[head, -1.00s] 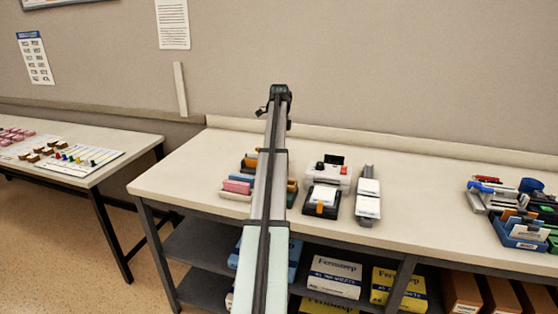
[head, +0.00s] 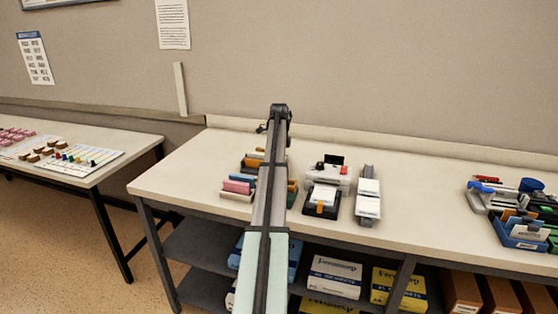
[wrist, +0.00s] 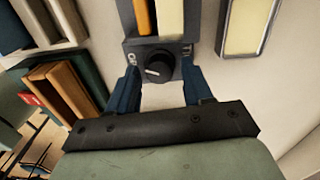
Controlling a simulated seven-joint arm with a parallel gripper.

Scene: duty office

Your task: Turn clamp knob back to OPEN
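The clamp knob (wrist: 158,68) is a round black dial with a white pointer mark on its left side. In the head view my arm hides the gripper and the knob.
Orange and cream upright pieces (wrist: 169,18) stand behind the knob. A rack of brown and teal pieces (wrist: 65,90) is at left in the wrist view. On the table (head: 420,195), a black and white device (head: 322,203) stands right of my arm.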

